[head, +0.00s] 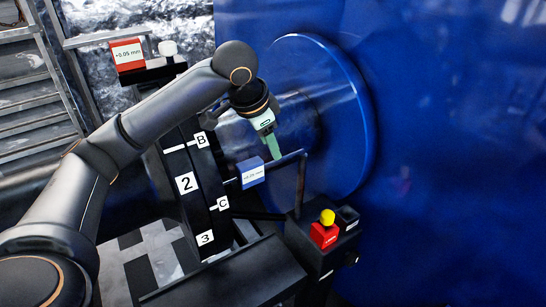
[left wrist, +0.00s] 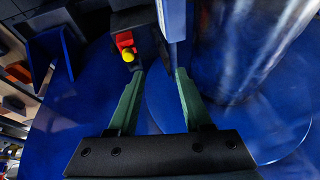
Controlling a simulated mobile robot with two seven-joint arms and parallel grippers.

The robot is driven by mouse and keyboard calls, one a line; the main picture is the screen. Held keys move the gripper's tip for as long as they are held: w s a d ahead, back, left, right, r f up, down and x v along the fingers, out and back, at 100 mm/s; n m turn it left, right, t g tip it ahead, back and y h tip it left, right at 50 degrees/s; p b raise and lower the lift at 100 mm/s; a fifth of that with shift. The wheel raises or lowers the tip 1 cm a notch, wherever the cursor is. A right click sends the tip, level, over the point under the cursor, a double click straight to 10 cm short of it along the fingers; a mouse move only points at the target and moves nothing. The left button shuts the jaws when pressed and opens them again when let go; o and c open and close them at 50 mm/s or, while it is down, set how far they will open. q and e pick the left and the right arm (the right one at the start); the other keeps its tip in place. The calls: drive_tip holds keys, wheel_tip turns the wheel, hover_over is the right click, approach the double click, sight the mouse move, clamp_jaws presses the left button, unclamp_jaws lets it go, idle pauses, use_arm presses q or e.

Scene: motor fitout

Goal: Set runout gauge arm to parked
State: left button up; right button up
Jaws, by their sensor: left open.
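A thin dark rod, which looks like the runout gauge arm (head: 286,161), runs level in the head view. It joins a blue block (head: 252,174) with a small white label at the left to an upright post (head: 301,185) at the right. My left gripper (head: 275,157) points down with its green fingertips just above or beside this rod; I cannot tell if they touch. In the left wrist view the left gripper (left wrist: 160,74) is open, and a grey-blue bar (left wrist: 173,22) reaches down between its fingers, nearer the right one. My right gripper is not in view.
The post stands on a dark base with a red block (head: 323,236) and yellow knob (head: 327,216). A large blue disc (head: 345,120) is close behind. A black panel marked B, 2, C, 3 (head: 187,183) stands left. A red labelled block (head: 126,54) is at upper left.

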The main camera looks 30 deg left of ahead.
sight(273, 164)
use_arm(q)
drive_tip(key=shift+n, duration=0.3)
drive_tip(key=w+f, duration=0.1)
drive_tip(key=f, duration=0.1)
drive_tip(key=w+a+f, duration=0.1)
drive_tip(key=w+f, duration=0.1)
drive_tip(key=f, duration=0.1)
drive_tip(key=w+a+f, duration=0.1)
drive_tip(key=w+f, duration=0.1)
drive_tip(key=f, duration=0.1)
drive_tip(key=shift+a+f, duration=0.1)
drive_tip(key=shift+a, duration=0.05)
clamp_jaws()
idle(1.4)
